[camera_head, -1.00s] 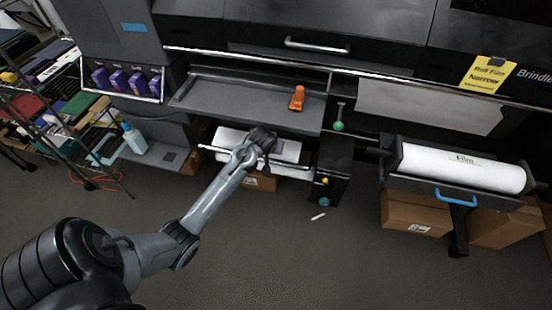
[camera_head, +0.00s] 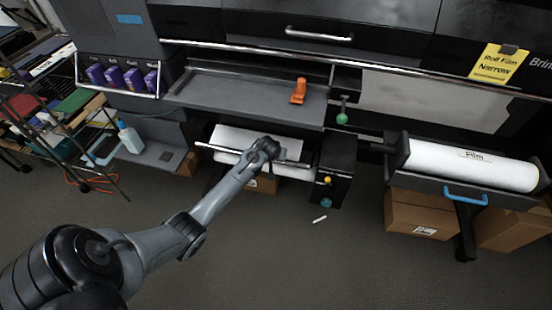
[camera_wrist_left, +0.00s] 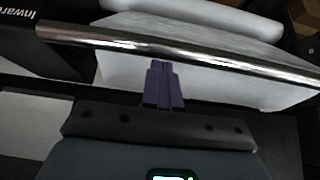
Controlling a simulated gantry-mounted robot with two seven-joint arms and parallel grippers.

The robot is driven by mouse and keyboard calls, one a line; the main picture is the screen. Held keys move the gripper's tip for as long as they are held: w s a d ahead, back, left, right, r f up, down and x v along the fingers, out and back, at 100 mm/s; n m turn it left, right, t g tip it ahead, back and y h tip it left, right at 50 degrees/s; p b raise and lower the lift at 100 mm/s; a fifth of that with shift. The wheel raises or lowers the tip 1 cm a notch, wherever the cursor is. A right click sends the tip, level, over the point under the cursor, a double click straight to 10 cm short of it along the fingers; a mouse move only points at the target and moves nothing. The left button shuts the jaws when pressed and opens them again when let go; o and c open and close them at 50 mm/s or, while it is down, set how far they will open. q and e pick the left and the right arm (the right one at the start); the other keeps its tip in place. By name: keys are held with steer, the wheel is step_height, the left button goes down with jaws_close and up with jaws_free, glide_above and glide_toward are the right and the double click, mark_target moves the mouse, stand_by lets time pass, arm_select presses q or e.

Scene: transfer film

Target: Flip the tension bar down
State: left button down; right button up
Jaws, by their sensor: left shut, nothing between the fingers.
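The tension bar (camera_head: 222,150) is a shiny metal rod running across the front of the white film under the printer's tray. It crosses the upper part of the left wrist view (camera_wrist_left: 215,58). My left gripper (camera_head: 266,147) is at the bar, and its arm hides part of the bar and film in the head view. In the left wrist view its purple fingers (camera_wrist_left: 162,68) are shut and empty, with their tips just at the near edge of the bar. I cannot tell whether they touch it. White film (camera_wrist_left: 130,75) lies behind and below the bar. My right gripper is not in view.
A black box with a yellow knob (camera_head: 327,180) and a teal knob stands just right of the bar. A grey tray (camera_head: 230,104) with an orange tool (camera_head: 299,91) is above. A film roll (camera_head: 470,165) sits at the right.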

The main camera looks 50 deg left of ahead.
arm_select(q)
steer(key=shift+f, duration=0.15)
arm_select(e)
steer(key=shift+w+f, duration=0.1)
arm_select(q)
steer(key=shift+f, duration=0.15)
